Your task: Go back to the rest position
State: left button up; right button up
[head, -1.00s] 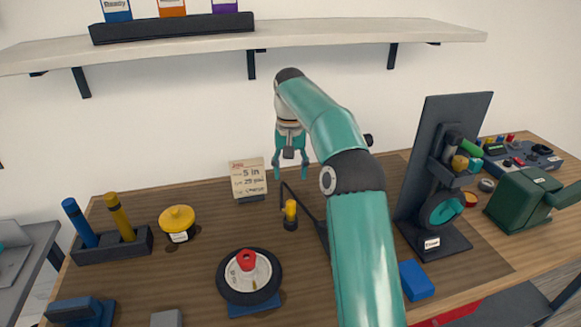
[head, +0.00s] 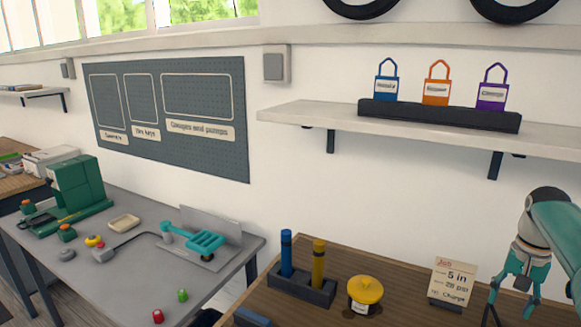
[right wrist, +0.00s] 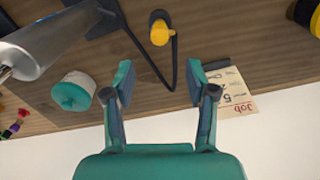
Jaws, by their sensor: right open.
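My right gripper (head: 524,284) is at the right edge of the head view, above the back of the wooden bench (head: 395,310). It is open and empty. Its two teal fingers also show in the right wrist view (right wrist: 160,85), apart, with nothing between them. The job card (head: 452,281) stands on the bench just left of the gripper in the head view and beside the right-hand finger in the wrist view. A yellow-topped black piece (right wrist: 160,28) is beyond the fingertips. My left gripper is not in view.
A yellow-lidded pot (head: 364,294) and a holder (head: 302,290) with a blue and a yellow tube stand on the bench. A shelf (head: 300,112) with coloured tags is above. A grey table (head: 130,275) with a green machine (head: 75,192) is at left.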

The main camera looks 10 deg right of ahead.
notch_tip(320, 180, down, 10)
jog(key=shift+f, duration=0.1)
dwell(0.4)
jog(key=shift+a+f, duration=0.1)
